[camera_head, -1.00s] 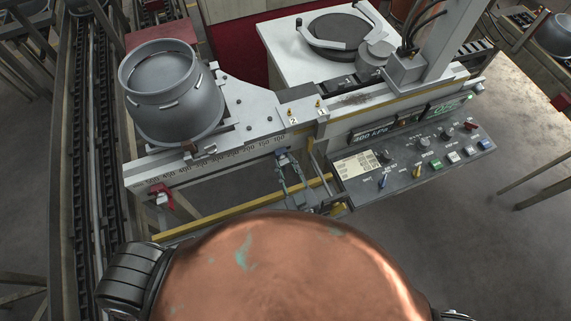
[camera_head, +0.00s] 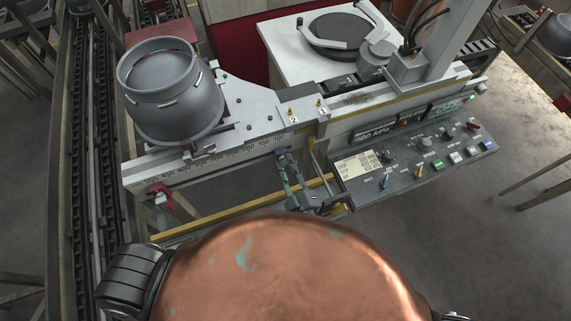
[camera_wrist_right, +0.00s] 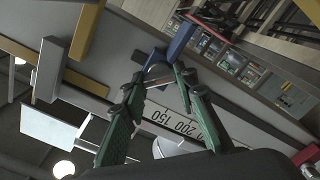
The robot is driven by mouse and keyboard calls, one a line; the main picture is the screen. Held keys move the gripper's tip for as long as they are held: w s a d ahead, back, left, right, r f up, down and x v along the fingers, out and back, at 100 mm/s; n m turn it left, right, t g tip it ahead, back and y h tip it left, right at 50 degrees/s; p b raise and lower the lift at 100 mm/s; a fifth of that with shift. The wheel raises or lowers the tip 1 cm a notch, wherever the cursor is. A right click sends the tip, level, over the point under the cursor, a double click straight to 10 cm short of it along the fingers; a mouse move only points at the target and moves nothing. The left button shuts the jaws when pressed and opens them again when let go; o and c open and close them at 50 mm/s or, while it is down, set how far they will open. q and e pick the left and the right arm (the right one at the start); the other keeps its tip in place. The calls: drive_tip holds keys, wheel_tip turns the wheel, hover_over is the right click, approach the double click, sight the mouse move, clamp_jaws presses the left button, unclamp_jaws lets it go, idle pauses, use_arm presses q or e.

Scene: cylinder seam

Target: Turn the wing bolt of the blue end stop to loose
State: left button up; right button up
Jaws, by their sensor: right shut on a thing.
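The blue end stop (camera_head: 281,153) sits on the front of the scaled rail, below the tag marked 2. It also shows in the right wrist view (camera_wrist_right: 181,42), near the 150 mark. My right gripper (camera_head: 285,164) is at the underside of the stop, reaching up from below. In the right wrist view its green fingers (camera_wrist_right: 163,72) close together at the blue stop. They are shut on a small part there, which fits the wing bolt, though the fingers mostly hide it. The bolt's angle cannot be read. My left gripper is not in view.
A red stop (camera_head: 159,194) sits near the rail's left end. A grey pot (camera_head: 170,90) stands above the rail. A control panel (camera_head: 415,160) with knobs and switches lies right of my right gripper. A yellow bar (camera_head: 240,214) runs below the rail.

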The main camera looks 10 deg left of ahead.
idle(0.4)
drive_tip(key=o, duration=1.2)
drive_tip(key=shift+c, duration=0.2)
drive_tip(key=shift+s, duration=0.1)
drive_tip(key=v, duration=1.2)
